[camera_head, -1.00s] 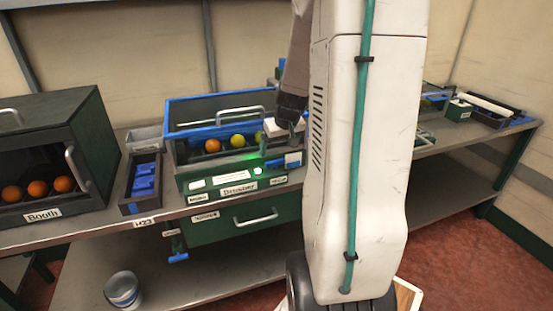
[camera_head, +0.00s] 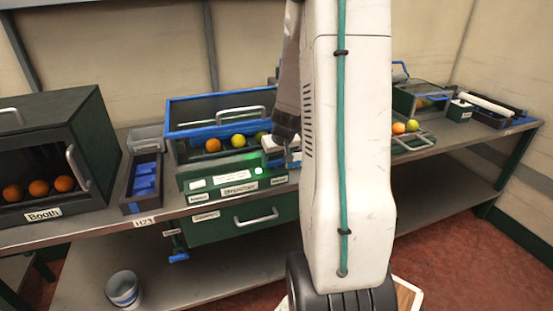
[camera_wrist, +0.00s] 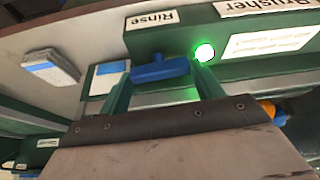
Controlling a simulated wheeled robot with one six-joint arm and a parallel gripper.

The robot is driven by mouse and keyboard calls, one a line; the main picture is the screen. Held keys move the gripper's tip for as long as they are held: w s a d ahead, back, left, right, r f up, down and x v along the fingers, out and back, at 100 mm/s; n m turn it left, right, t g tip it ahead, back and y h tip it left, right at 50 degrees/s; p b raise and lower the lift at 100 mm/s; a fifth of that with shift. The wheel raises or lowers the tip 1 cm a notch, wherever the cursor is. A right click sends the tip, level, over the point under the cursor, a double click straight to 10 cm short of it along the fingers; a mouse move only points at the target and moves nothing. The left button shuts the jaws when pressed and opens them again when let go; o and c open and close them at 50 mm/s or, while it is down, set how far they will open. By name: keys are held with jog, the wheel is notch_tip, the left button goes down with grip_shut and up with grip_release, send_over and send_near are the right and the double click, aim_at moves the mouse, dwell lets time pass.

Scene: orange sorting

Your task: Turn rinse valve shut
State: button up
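The rinse valve's blue handle (camera_wrist: 161,71) sits on the green front of the brusher, close to the "Rinse" label (camera_wrist: 152,18) and the lit green lamp (camera_wrist: 204,52). My gripper (camera_wrist: 160,78) has its two teal fingers apart, one near each end of the handle. Whether they touch it I cannot tell. In the head view my gripper (camera_head: 284,154) is low at the right part of the brusher (camera_head: 225,186), and my arm hides much of the handle there.
Several fruits, including an orange (camera_head: 213,145), lie in the brusher's blue-rimmed trough. The booth (camera_head: 60,150) with oranges and a blue-stepped tray (camera_head: 144,182) stand left on the bench. A bucket (camera_head: 123,289) sits below. More trays and fruit are at right.

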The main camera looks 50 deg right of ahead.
jog(key=shift+m, duration=0.5)
jog(key=o, duration=1)
jog(key=v, duration=0.7)
jog(key=shift+a+r, duration=0.25)
jog(key=shift+r, duration=0.1)
jog(key=shift+s, duration=0.15)
